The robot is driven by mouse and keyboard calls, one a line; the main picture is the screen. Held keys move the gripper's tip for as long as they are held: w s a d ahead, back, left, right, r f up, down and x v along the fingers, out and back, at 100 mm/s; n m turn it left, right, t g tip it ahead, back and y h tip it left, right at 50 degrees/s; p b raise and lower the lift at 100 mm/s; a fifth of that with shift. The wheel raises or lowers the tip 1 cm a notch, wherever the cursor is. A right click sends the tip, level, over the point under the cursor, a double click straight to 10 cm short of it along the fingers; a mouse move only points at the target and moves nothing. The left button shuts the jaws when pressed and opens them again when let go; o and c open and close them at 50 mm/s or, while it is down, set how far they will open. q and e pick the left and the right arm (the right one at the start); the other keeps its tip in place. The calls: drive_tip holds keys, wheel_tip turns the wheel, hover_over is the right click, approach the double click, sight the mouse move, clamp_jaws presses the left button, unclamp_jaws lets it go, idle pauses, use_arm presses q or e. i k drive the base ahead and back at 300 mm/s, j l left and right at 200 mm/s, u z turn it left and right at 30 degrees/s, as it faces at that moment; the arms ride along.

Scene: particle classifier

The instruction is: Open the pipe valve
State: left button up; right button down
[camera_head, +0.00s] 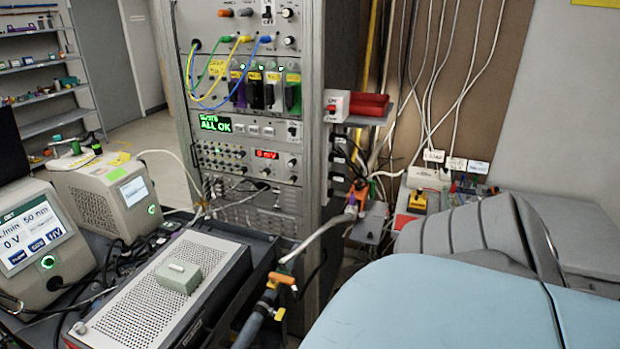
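A pipe valve with an orange handle (283,281) sits on a blue-grey pipe (252,325) at the lower middle, just right of the perforated metal box. A grey hose (318,236) runs from near this valve up and right to a second fitting with orange and green parts (352,207) beside the rack. The handle lies roughly across the pipe; whether the valve is open or closed I cannot tell. Neither of my grippers is in view.
A perforated box (140,305) with a small grey-green block (178,277) stands left of the valve. An instrument rack (250,130) rises behind. Two display instruments (35,235) (110,195) stand at left. A large pale blue and grey form I cannot identify fills the lower right.

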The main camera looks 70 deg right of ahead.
sight(273, 276)
drive_tip(key=k+l, duration=0.15)
drive_tip(key=l, duration=0.25)
drive_tip(key=k+l, duration=0.1)
drive_tip(key=l, duration=0.3)
drive_tip(key=k+l, duration=0.15)
drive_tip(key=l, duration=0.25)
drive_tip(key=k+l, duration=0.1)
drive_tip(key=l, duration=0.3)
